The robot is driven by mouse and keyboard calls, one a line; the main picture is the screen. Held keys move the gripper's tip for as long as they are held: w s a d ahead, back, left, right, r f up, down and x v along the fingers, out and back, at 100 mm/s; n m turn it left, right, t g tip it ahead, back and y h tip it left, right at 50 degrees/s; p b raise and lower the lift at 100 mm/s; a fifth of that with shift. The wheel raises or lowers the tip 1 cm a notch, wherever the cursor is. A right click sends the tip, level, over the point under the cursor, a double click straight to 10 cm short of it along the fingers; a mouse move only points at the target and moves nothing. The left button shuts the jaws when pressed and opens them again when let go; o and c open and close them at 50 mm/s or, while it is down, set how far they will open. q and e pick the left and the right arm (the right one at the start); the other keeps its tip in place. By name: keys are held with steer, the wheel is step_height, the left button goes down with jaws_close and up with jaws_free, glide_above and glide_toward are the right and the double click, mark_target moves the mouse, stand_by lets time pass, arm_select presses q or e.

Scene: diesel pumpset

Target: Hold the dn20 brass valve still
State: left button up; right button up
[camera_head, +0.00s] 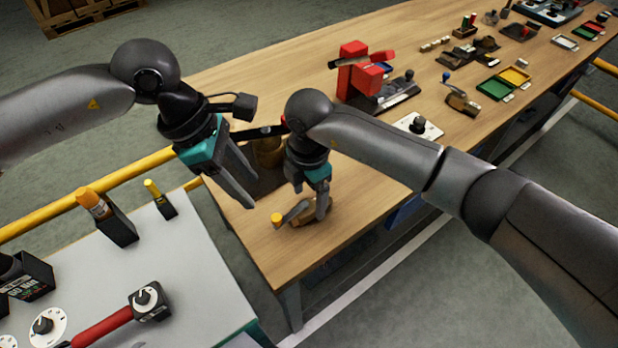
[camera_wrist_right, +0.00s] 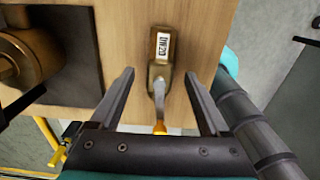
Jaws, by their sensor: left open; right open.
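The DN20 brass valve (camera_head: 312,213) lies on the wooden bench near its front edge. Its grey lever ends in an orange-yellow tip, which points left in the head view. In the right wrist view the valve (camera_wrist_right: 160,76) shows a white "DN20" label, and its lever points toward the gripper. My right gripper (camera_head: 311,204) is open above the valve. Its two fingers (camera_wrist_right: 160,78) stand on either side of the valve with gaps showing. My left gripper (camera_head: 250,195) is open and empty, left of the valve, near the bench's end.
A larger brass part (camera_head: 268,152) on a dark plate stands behind the grippers, partly hidden. A red vise (camera_head: 358,72) stands further back. A grey side table (camera_head: 190,270) with tools is at the lower left, beside a yellow rail (camera_head: 130,172).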

steer(key=shift+f, duration=0.85)
jaws_close()
stand_by(0.3)
steer(key=shift+c, duration=1.2)
jaws_free()
steer(key=shift+c, duration=0.2)
jaws_close()
